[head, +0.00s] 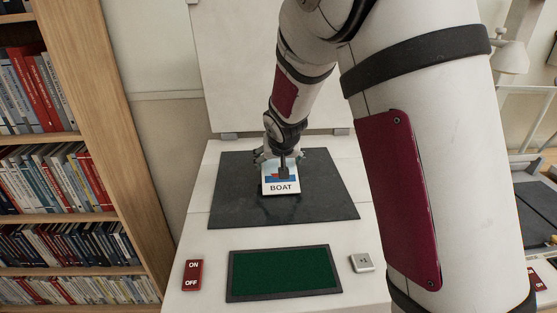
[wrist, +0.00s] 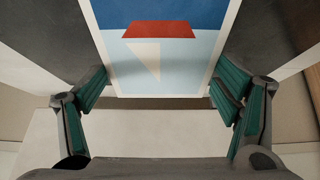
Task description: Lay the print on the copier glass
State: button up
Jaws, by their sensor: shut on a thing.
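The print (head: 281,187) is a small white-bordered card with a blue and red boat picture and the word BOAT. My gripper (head: 283,165) is shut on it. In the wrist view my fingers (wrist: 160,90) stand at the left and right edges of the print (wrist: 160,70), whose picture shows a red hull and a pale sail. In the head view the print is over the middle of the dark copier glass (head: 235,205), with a shadow around it. I cannot tell whether it touches the glass. The print's upper part is partly hidden by my gripper.
The raised white copier lid (head: 232,60) stands behind the glass. In front are a green display panel (head: 283,275), a red ON/OFF switch (head: 193,274) and a small grey button (head: 361,262). A bookshelf (head: 115,130) stands at the left. The glass around the print is clear.

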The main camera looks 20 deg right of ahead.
jog(key=o, duration=1)
jog(key=shift+r, duration=0.1)
jog(key=v, duration=1.2)
